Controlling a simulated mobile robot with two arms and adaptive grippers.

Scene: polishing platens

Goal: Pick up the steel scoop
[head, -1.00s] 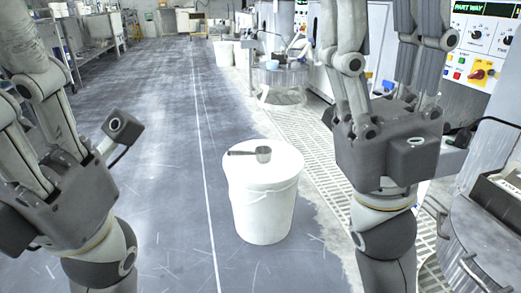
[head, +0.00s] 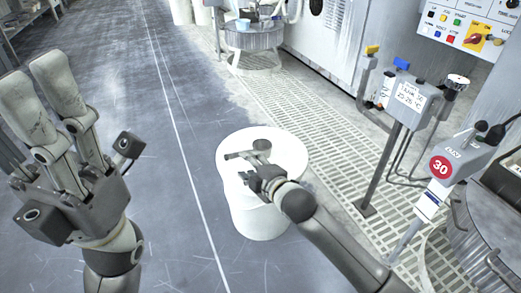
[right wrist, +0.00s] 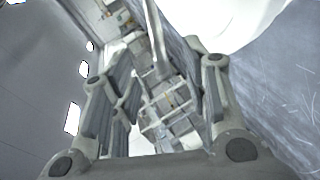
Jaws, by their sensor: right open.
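The steel scoop (head: 262,145) lies on the round white lid of a bucket (head: 293,150) in the head view. Its cup is at the far side and its short handle points left. My right gripper (head: 251,166) is over the lid, close to the handle, and covers part of it. In the right wrist view its fingers (right wrist: 163,100) are apart, with a thin grey bar and cluttered shapes showing between them. I cannot tell whether the bar is the handle, or whether the fingers touch it. My left gripper (head: 42,92) is raised at the left, fingers apart and empty.
A post with a control box (head: 408,100) and a stand with a red 30 sign (head: 440,167) are at the right. A floor grating (head: 330,130) runs behind the bucket. The dark floor left of the bucket is clear.

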